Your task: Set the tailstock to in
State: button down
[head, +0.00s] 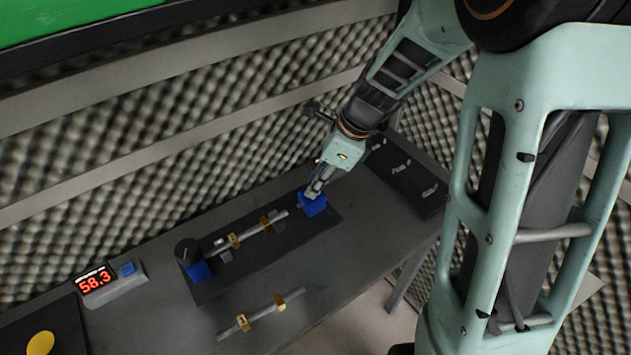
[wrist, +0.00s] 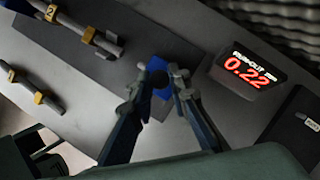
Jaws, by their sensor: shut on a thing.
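The tailstock looks to be the blue block (head: 313,207) at the right end of a dark bed plate (head: 318,228). My gripper (head: 314,189) is down at it from above. In the wrist view, my gripper's (wrist: 160,88) two fingers are on either side of the blue block (wrist: 164,92) and a dark round part in front of it. The fingers hide its sides, so I cannot tell exactly which part they grip. A grey rod (head: 250,233) with brass collars lies along the plate, its right end a little short of the blue block.
Another blue block (head: 199,270) with a black knob stands at the plate's left end. A second collared rod (head: 262,313) lies on the table in front. A display reads 58.3 (head: 96,282); another reads 0.22 (wrist: 247,75). A dark panel (head: 405,175) lies right, foam wall behind.

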jog(key=shift+s+a+p, duration=0.45)
jog(key=shift+s+a, duration=0.35)
jog(key=shift+a, duration=0.35)
jog(key=c, duration=1.8)
grip_release()
jog(key=shift+d+r, duration=0.1)
jog(key=v, duration=1.1)
jog(key=shift+d+r, duration=0.15)
jog(key=shift+r, duration=0.2)
